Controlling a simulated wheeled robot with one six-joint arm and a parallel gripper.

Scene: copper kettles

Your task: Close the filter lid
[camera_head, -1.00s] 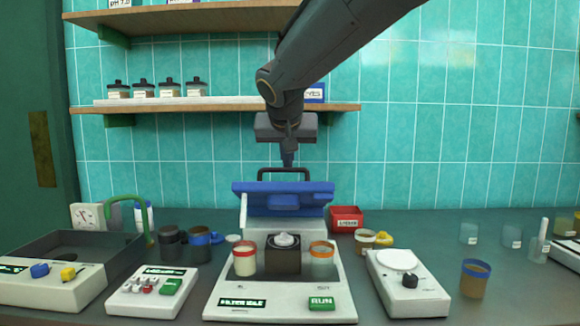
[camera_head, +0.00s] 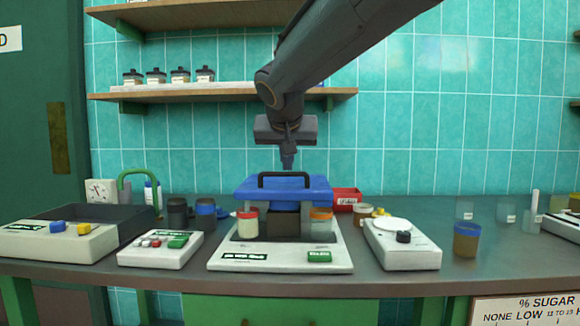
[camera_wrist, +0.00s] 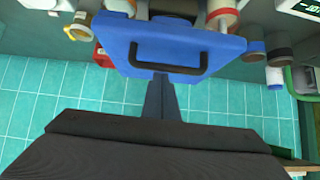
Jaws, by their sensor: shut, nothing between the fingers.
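The filter lid (camera_head: 285,190) is a blue slab with a dark handle. It lies about level over the white filter machine (camera_head: 230,255), on top of the dark block (camera_head: 283,224) between two cups. In the wrist view the lid (camera_wrist: 185,30) and its handle (camera_wrist: 166,64) face the camera. My gripper (camera_head: 287,163) is shut and empty, pointing down just above and behind the handle. In the wrist view its fingers (camera_wrist: 161,82) end at the lid's edge near the handle. I cannot tell whether they touch it.
A cup with a red rim (camera_head: 247,223) and one with an orange rim (camera_head: 320,222) stand on the machine. A button panel (camera_head: 160,249) and a white scale (camera_head: 402,245) flank it. A red box (camera_head: 346,198) stands behind, and a shelf (camera_head: 230,95) hangs above.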

